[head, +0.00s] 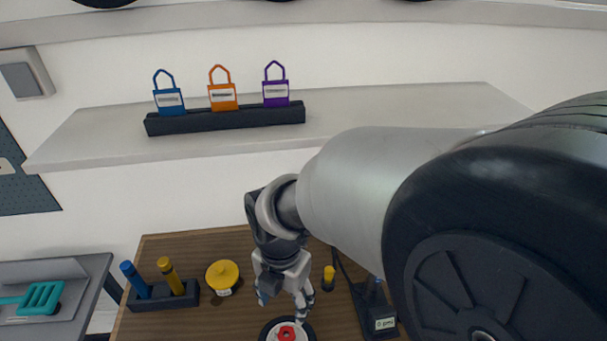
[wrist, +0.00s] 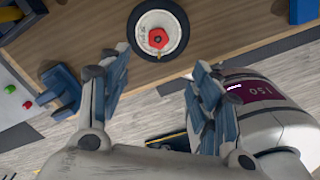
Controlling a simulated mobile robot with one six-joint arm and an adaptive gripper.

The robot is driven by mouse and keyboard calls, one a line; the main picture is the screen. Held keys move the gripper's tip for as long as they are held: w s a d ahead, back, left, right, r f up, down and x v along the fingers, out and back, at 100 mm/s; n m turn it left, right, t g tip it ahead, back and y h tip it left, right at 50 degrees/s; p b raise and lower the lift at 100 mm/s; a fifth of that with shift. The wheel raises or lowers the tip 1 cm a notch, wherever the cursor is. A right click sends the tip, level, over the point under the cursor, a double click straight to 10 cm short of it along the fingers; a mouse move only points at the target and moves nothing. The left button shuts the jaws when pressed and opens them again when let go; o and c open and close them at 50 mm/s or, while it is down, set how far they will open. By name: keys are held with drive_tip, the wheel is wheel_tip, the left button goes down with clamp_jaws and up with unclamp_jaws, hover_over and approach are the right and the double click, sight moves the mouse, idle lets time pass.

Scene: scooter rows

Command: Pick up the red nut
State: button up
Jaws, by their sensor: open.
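The red nut (head: 286,333) sits at the centre of a white-hubbed black wheel (head: 304,326) on the wooden table. In the wrist view the red nut (wrist: 158,38) shows from above, in the middle of the wheel (wrist: 181,26) near the table edge. My gripper (head: 287,301) is above the table, close to the wheel in the head view. In the wrist view my gripper (wrist: 158,72) is open and empty, its two fingers apart, with the nut beyond the gap between the fingertips. The lower part of the wheel is cut off in the head view.
On the table (head: 190,248) stand a yellow-lidded pot (head: 222,275), a black holder (head: 160,297) with blue and yellow handles, a small yellow piece (head: 328,277) and a dark gauge box (head: 377,318). Above, a shelf (head: 380,115) bears blue, orange and purple padlocks.

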sight(287, 335)
drive_tip(key=f+b, duration=0.2)
drive_tip(key=f, duration=0.6)
drive_tip(key=f+b, duration=0.1)
drive_tip(key=f, duration=0.7)
drive_tip(key=shift+a+f+b, duration=0.2)
drive_tip(key=shift+f+b, duration=0.15)
drive_tip(key=shift+b, duration=0.05)
drive_tip(key=c, duration=1)
drive_tip(key=shift+c, duration=0.2)
drive_tip(key=shift+r, duration=0.15)
wheel_tip(287, 335, up, 20)
drive_tip(key=p, duration=0.4)
